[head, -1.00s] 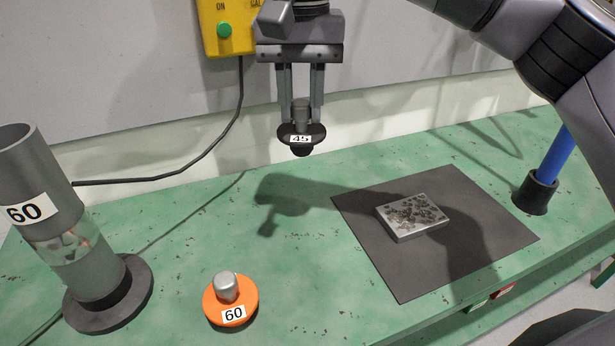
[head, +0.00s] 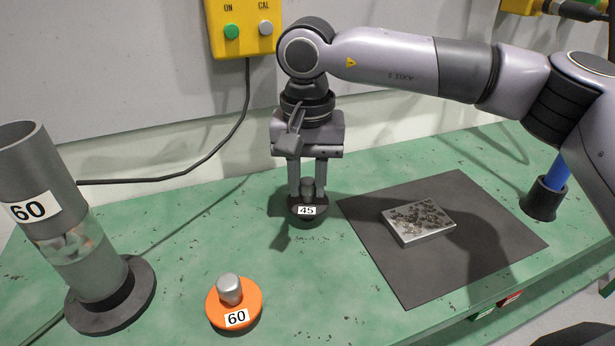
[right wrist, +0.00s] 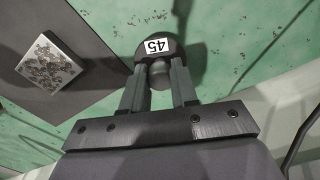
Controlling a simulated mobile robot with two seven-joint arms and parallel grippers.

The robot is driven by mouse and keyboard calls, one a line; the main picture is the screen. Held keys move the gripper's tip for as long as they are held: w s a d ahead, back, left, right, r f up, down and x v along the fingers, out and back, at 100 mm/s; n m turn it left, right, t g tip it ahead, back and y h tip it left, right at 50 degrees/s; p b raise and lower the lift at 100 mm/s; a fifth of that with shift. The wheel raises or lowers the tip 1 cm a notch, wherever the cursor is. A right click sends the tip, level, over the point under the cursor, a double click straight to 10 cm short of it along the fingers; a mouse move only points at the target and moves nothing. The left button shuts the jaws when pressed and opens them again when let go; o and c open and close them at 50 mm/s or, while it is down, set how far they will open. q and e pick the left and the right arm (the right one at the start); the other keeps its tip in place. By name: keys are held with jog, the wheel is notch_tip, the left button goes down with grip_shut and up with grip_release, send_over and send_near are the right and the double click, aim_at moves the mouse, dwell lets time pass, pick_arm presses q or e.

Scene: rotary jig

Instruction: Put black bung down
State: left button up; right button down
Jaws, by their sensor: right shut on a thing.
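The black bung (head: 308,213) carries a white label reading 45 and has a grey knob on top. My right gripper (head: 307,188) is shut on that knob, fingers pointing down. The bung is upright and at or just above the green bench; I cannot tell whether it touches. In the right wrist view the bung (right wrist: 171,50) sits between the fingertips of the gripper (right wrist: 160,78). My left gripper is not in view.
An orange bung (head: 234,303) labelled 60 stands at the front. A grey tube (head: 99,275) labelled 60 stands at left. A dark mat (head: 410,285) with a speckled metal block (head: 419,221) lies to the right. A blue rod stands in a black holder (head: 541,201) at far right.

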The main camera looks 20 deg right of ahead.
aim_at(307, 182)
jog(key=shift+f, duration=0.15)
jog(key=c, duration=0.9)
grip_release()
jog(key=shift+o, duration=0.2)
notch_tip(307, 182, up, 12)
jog(key=shift+r+p, duration=0.2)
jog(key=shift+p, duration=0.15)
